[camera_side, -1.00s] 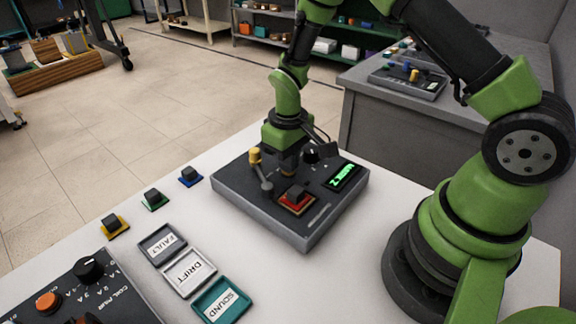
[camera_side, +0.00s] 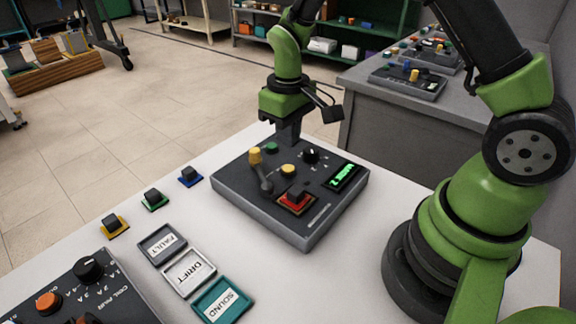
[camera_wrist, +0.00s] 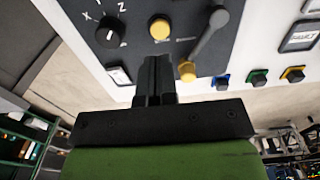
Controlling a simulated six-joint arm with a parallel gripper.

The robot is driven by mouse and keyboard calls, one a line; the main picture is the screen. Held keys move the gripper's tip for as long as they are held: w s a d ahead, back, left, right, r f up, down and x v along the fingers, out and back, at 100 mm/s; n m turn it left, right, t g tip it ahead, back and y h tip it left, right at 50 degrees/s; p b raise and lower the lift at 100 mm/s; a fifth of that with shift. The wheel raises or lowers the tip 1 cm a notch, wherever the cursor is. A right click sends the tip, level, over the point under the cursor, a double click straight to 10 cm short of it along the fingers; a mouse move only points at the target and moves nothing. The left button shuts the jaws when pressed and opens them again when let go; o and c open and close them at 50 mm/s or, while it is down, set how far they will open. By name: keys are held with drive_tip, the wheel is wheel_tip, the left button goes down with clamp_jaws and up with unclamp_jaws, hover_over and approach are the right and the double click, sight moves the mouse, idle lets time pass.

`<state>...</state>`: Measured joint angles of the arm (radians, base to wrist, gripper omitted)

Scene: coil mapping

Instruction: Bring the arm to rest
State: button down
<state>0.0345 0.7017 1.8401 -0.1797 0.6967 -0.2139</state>
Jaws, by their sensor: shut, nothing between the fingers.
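My gripper (camera_side: 288,131) hangs above the back edge of the dark control box (camera_side: 240,203) on the white table. In the wrist view my gripper (camera_wrist: 156,62) has its fingers together with nothing between them. It appears apart from the box. The box carries a yellow-tipped lever (camera_side: 255,156), a yellow button (camera_side: 288,170), a green button (camera_side: 271,147), a black knob (camera_side: 311,156), a lit green display (camera_side: 344,177) and a dark block on a red-framed square (camera_side: 296,197). The wrist view shows the knob (camera_wrist: 109,33), yellow button (camera_wrist: 160,29) and lever (camera_wrist: 207,40).
Blocks on yellow (camera_side: 112,224), green (camera_side: 154,199) and blue (camera_side: 190,176) bases stand left of the box. Trays marked FAULT (camera_side: 162,243), DRIFT (camera_side: 189,272) and SOUND (camera_side: 222,301) lie in front. A second panel (camera_side: 85,285) is at the lower left.

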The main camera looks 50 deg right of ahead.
idle(0.3)
drive_tip(key=s+a+r+m+t+y, duration=0.1)
drive_tip(key=s+r+t, duration=0.1)
drive_tip(key=s+r, duration=0.5)
drive_tip(key=s+a+r+m+t, duration=0.2)
drive_tip(key=s+r+t, duration=0.1)
drive_tip(key=r, duration=0.8)
drive_tip(key=s+r+m+t+y, duration=0.1)
drive_tip(key=s+r+t, duration=0.1)
drive_tip(key=s, duration=0.5)
drive_tip(key=shift+s+a, duration=0.3)
drive_tip(key=shift+a, duration=0.1)
